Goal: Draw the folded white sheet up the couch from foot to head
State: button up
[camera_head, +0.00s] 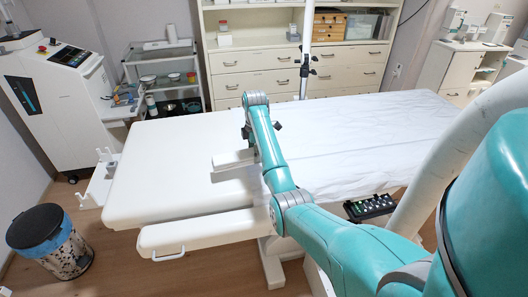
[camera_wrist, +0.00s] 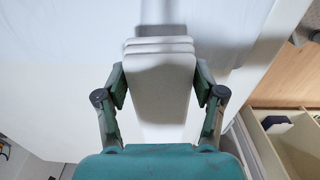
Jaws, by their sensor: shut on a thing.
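The white couch (camera_head: 150,165) stands in the middle of the head view. The white sheet (camera_head: 370,135) lies spread over its right part, with light creases. Its edge crosses the couch near my forearm, and the sheet also shows in the wrist view (camera_wrist: 60,30). A white block with layered ridges (camera_wrist: 160,46), which looks like the folded part of the sheet, sits at that edge. My gripper (camera_wrist: 160,86) is shut on this block, one finger against each side. In the head view the block (camera_head: 233,158) shows left of my forearm, and my arm partly hides the gripper.
The couch's left part is bare. A white side part with a handle (camera_head: 185,240) projects at the near left. A bin (camera_head: 48,245) and a console (camera_head: 60,80) stand at the left; drawers (camera_head: 270,75) stand behind.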

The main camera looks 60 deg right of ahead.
aim_at(219, 157)
jog(key=w+a, duration=0.6)
jog(key=w, duration=0.1)
jog(key=w+a, duration=0.2)
jog(key=w, duration=0.1)
jog(key=shift+w+a, duration=0.2)
jog(key=shift+a, duration=0.2)
